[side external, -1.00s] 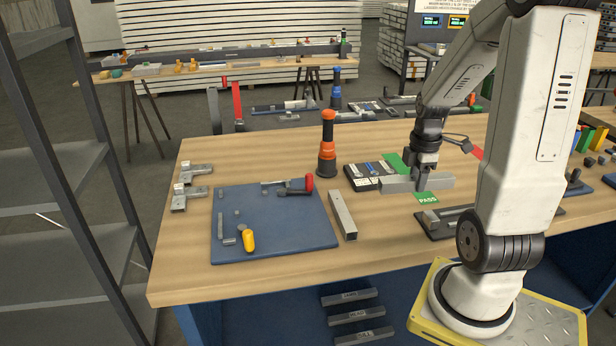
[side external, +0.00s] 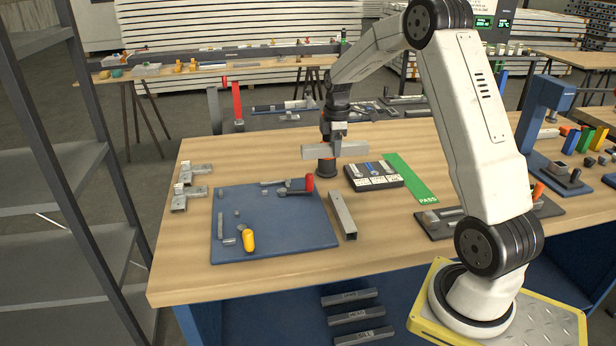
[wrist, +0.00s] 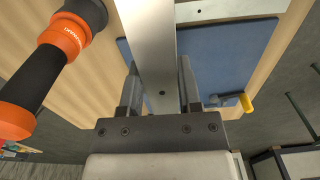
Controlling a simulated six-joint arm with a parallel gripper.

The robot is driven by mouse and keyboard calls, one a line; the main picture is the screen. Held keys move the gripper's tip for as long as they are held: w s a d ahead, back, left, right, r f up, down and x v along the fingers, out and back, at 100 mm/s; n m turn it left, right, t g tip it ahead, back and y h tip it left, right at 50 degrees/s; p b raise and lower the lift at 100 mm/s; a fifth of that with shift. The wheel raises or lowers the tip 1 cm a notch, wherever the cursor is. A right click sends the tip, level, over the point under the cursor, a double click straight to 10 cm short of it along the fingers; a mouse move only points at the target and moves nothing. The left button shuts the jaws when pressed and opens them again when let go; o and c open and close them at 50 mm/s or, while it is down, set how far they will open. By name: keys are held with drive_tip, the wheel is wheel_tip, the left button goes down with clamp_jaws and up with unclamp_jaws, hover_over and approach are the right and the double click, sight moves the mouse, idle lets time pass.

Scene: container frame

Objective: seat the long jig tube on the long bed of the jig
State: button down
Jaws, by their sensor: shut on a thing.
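My gripper (side external: 336,152) is shut on a long grey square tube (side external: 312,152), taken as the long jig tube, gripped near its middle. It hangs level in the air, crosswise in the side view, behind the jig. In the wrist view the tube (wrist: 152,40) runs between the two fingers (wrist: 158,90). The jig is a blue plate (side external: 275,235) with small grey blocks, a red-handled clamp (side external: 308,184) and a yellow-handled clamp (side external: 248,240). The plate also shows beyond the tube in the wrist view (wrist: 215,70). I cannot tell which blocks form the long bed.
Another grey tube (side external: 342,215) lies on the bench right of the plate. An orange and black tool (wrist: 45,65) stands close beside the held tube. A black tray (side external: 373,178) and a green PASS strip (side external: 408,175) are to the right. Two metal brackets (side external: 190,185) lie left.

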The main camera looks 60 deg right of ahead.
drive_tip(key=w+a+f, duration=0.2)
drive_tip(key=w+a, duration=0.3)
drive_tip(key=w, duration=0.7)
approach(255, 191)
drive_tip(key=shift+a, duration=0.1)
drive_tip(key=shift+f, duration=0.25)
drive_tip(key=shift+f, duration=2.45)
drive_tip(key=shift+f, duration=0.95)
drive_tip(key=shift+c, duration=1)
unclamp_jaws()
drive_tip(key=shift+o, duration=0.2)
drive_tip(key=shift+o, duration=0.8)
